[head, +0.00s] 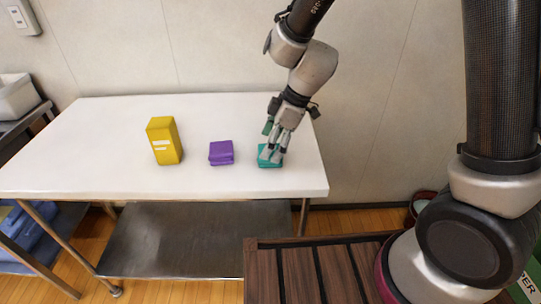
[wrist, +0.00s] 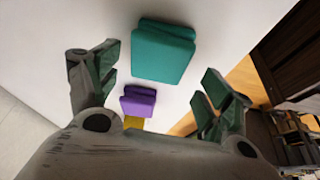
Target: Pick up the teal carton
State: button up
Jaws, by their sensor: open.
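The teal carton (head: 268,161) is a small low box near the right end of the white table. My gripper (head: 274,143) is above it, fingers pointing down, and partly hides it in the head view. In the wrist view the teal carton (wrist: 163,52) lies beyond and between the open fingers of my gripper (wrist: 158,88). The fingers look clear of its sides there, and nothing is held. Whether the fingertips touch the carton's top cannot be told from the head view.
A purple box (head: 221,153) sits left of the teal carton. A tall yellow carton (head: 164,141) stands farther left. The white table (head: 90,150) is otherwise bare, with its right edge close to the teal carton. A wall stands behind it. A dark slatted wooden surface (head: 300,275) is in front.

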aim_at(263, 163)
jog(key=x, duration=0.3)
jog(key=shift+w+a+f, duration=0.1)
jog(key=shift+a+f, duration=0.05)
jog(key=shift+f, duration=0.05)
jog(key=shift+c, duration=0.4)
jog(key=c, duration=0.9)
jog(key=shift+o, duration=0.2)
